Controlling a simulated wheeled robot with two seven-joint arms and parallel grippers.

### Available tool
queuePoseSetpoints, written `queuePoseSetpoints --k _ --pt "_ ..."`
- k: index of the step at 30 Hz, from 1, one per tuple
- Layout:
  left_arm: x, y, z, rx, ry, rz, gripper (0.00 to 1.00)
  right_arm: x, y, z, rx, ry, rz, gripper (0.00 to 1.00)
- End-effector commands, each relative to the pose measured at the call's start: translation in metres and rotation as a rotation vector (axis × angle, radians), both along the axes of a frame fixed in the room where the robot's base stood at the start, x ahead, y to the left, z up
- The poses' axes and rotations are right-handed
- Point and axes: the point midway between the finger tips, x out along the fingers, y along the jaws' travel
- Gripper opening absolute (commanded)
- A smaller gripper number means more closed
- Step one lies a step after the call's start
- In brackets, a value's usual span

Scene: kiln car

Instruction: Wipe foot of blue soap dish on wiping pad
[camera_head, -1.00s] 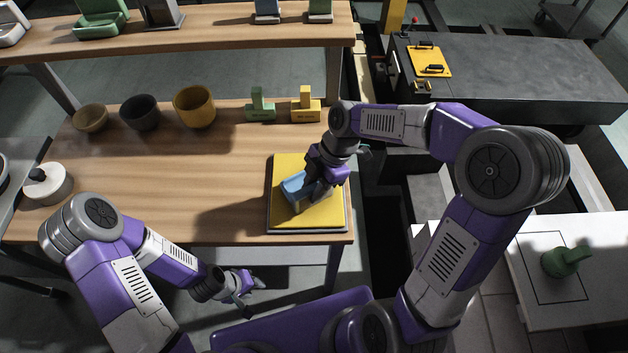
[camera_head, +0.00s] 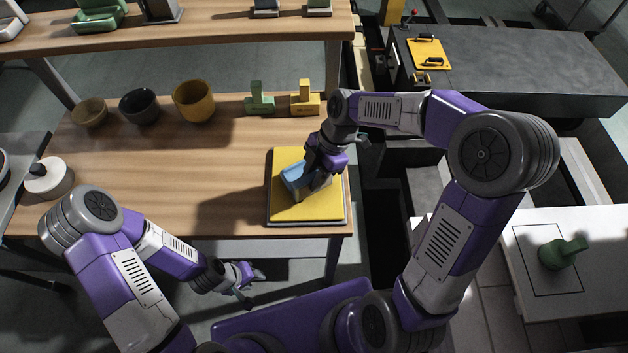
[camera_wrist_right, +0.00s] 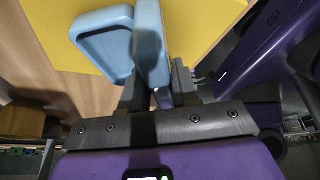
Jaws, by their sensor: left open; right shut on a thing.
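The blue soap dish (camera_head: 292,180) is at the yellow wiping pad (camera_head: 318,207) near the table's front right corner. My right gripper (camera_head: 314,182) is shut on the dish, over the pad. The right wrist view shows the blue dish (camera_wrist_right: 112,42) between the fingers of my right gripper (camera_wrist_right: 160,90), with the yellow pad (camera_wrist_right: 200,22) behind it. The dish's underside is hidden, so I cannot tell whether it touches the pad. My left gripper (camera_head: 250,285) is open and empty, in front of the table's front edge.
Three bowls, beige (camera_head: 89,113), dark (camera_head: 139,106) and yellow (camera_head: 194,100), stand at the table's back left. Green (camera_head: 260,103) and yellow (camera_head: 305,103) stamp-like blocks stand behind the pad. The table's middle is clear.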

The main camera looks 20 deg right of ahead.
Motion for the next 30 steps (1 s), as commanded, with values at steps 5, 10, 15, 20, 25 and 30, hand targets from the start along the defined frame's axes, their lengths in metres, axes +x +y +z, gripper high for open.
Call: queuePoseSetpoints --k 5,10,15,20,25,30 --pt "0.000 0.000 0.002 0.000 0.000 0.000 0.43 0.005 -0.001 0.001 0.001 -0.001 0.000 0.00" --pt "0.000 0.000 0.006 0.000 0.000 0.000 0.43 0.018 -0.005 0.001 0.001 -0.001 -0.002 0.00" --pt "0.000 0.000 0.010 0.000 0.000 0.000 0.43 0.030 -0.008 0.000 0.001 -0.001 -0.002 0.00" --pt "0.000 0.000 0.012 0.000 0.000 0.000 0.43 0.039 -0.011 -0.001 0.001 -0.003 -0.001 0.00" --pt "0.000 0.000 0.012 0.000 0.000 0.000 0.43 0.040 -0.011 -0.002 0.000 -0.003 0.000 0.00" --pt "0.000 0.000 0.007 0.000 0.000 0.000 0.43 0.027 -0.008 -0.003 0.000 -0.001 0.001 0.00"
